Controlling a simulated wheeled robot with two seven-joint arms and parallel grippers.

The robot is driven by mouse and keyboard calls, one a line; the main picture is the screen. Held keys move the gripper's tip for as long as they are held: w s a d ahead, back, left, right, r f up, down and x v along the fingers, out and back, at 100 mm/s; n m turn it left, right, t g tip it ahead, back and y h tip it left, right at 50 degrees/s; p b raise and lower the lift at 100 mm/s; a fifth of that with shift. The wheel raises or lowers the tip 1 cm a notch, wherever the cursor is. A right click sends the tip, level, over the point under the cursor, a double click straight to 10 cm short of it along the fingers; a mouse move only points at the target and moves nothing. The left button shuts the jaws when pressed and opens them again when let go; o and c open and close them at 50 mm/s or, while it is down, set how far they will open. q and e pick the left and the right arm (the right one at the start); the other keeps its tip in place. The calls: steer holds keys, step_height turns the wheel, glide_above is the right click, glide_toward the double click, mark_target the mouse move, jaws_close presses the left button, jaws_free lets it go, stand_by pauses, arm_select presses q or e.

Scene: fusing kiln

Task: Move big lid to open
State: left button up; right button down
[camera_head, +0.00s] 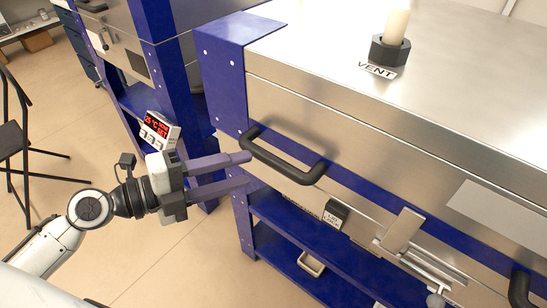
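The big lid (330,105) is a brushed-metal kiln cover on the right, and it looks closed. A black bar handle (300,176) sticks out from its front near the left corner. Another black handle (519,289) shows partly at the right edge. My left gripper (250,168) is open, with its two fingers apart and pointing right toward the left end of the near handle. The upper fingertip overlaps or nearly meets the handle in the picture; I cannot tell whether they touch. Nothing is held. My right gripper is not in view.
A vent plug (390,50) with a pale candle-like post stands on the lid. A metal latch (402,230) is on the kiln front. A blue lower shelf (300,228) runs below. A second kiln (175,40) stands behind. A black chair (12,140) is at far left, with open floor between.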

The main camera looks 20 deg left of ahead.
mark_target(268, 161)
arm_select(q)
steer(key=p+x, duration=0.3)
steer(key=x, duration=0.4)
steer(key=shift+w+d, duration=0.1)
steer(key=shift+w+d+f+p, duration=0.25)
steer(key=shift+w+d+p, duration=0.05)
steer(key=shift+w+d, duration=0.15)
jaws_close()
